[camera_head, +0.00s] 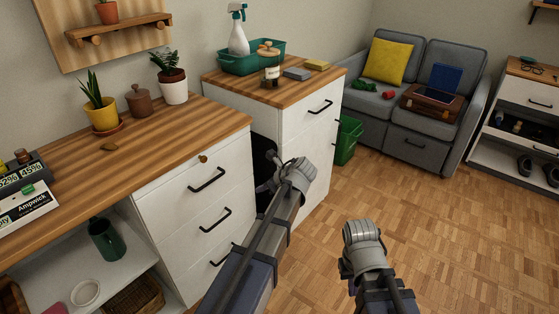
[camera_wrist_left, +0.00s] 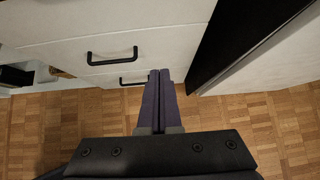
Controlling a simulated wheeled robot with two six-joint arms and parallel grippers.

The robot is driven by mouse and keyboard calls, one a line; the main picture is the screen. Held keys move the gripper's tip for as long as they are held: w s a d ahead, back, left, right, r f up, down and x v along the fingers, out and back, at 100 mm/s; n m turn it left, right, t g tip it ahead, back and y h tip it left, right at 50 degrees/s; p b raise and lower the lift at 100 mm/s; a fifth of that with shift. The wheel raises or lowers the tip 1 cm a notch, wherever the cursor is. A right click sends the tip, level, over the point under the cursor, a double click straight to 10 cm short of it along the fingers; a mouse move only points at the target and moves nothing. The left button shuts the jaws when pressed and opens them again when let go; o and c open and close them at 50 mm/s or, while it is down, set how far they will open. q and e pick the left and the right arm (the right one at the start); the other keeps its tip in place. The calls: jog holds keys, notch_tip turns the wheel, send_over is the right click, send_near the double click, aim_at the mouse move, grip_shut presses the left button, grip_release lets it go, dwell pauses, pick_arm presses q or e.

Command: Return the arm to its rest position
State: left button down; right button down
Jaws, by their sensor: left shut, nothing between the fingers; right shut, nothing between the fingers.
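My left arm (camera_head: 255,245) reaches up from the bottom of the head view, in front of the gap between the two drawer units. In the left wrist view my left gripper (camera_wrist_left: 160,73) has its two purple-grey fingers together, with nothing between them. Its fingertips show in front of the white drawers with black handles (camera_wrist_left: 112,56); I cannot tell the exact gap. My right arm (camera_head: 366,255) shows at the bottom centre of the head view, over the wooden floor. No fingers of my right gripper can be made out.
A wooden desk (camera_head: 150,150) with white drawers (camera_head: 195,195) stands left of my left arm. A taller cabinet (camera_head: 300,130) stands behind it, bearing a green tray (camera_head: 232,66). A green bin (camera_head: 347,140) and grey sofa (camera_head: 420,145) are farther back. The parquet floor (camera_head: 450,240) at right is clear.

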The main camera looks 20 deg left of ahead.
pick_arm(q)
jog(key=s+d+f+n+g+h, duration=0.2)
jog(key=s+d+f+n+h, duration=0.1)
jog(key=s+d+n, duration=0.8)
jog(key=s+d+f+n+g+h, duration=0.2)
jog(key=s+d+f+n+h, duration=0.15)
jog(key=s+d+n, duration=0.65)
notch_tip(320, 180, up, 33)
jog(key=s+m+p, duration=0.2)
jog(key=p, duration=3)
jog(key=shift+s+f+h, duration=0.2)
jog(key=shift+h, duration=0.15)
